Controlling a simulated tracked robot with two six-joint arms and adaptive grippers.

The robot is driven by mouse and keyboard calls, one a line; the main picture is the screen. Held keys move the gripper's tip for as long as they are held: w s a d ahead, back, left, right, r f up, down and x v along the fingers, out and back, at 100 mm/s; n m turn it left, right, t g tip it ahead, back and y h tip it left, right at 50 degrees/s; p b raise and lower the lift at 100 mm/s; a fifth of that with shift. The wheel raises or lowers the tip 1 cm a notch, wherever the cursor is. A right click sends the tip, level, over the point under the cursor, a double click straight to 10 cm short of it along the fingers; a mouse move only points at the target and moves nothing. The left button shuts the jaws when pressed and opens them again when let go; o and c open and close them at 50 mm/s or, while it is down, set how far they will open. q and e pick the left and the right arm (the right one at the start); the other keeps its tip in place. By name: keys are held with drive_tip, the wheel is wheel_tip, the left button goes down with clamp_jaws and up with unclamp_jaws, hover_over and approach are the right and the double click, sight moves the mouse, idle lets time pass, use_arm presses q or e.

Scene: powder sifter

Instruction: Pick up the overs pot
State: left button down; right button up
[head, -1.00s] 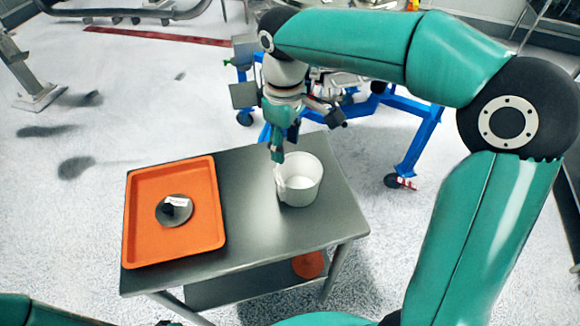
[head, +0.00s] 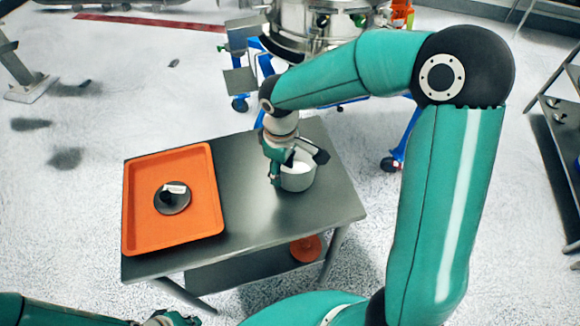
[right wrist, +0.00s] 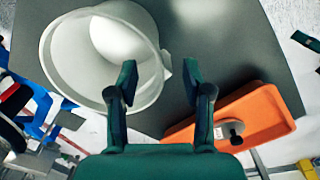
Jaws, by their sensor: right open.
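The overs pot is a white round open pot (head: 298,183) standing upright on the right part of a steel table. In the right wrist view the pot (right wrist: 70,60) fills the upper left, with a small tab on its rim side. My right gripper (head: 297,168) is open at the pot, partly covering it in the head view. In the right wrist view the right gripper (right wrist: 160,82) has its left finger overlapping the pot's rim and its right finger outside. I cannot tell whether either touches. My left gripper (head: 172,319) shows only partly at the bottom edge.
An orange tray (head: 135,205) lies on the table's left, holding a dark round item with a white label (head: 172,198). The steel table (head: 255,215) is bare between tray and pot. An orange item (head: 305,248) sits on the lower shelf. A metal machine on a blue frame stands behind.

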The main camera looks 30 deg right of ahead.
drive_tip(key=shift+f, duration=1.45)
clamp_jaws()
drive_tip(key=shift+r, duration=0.1)
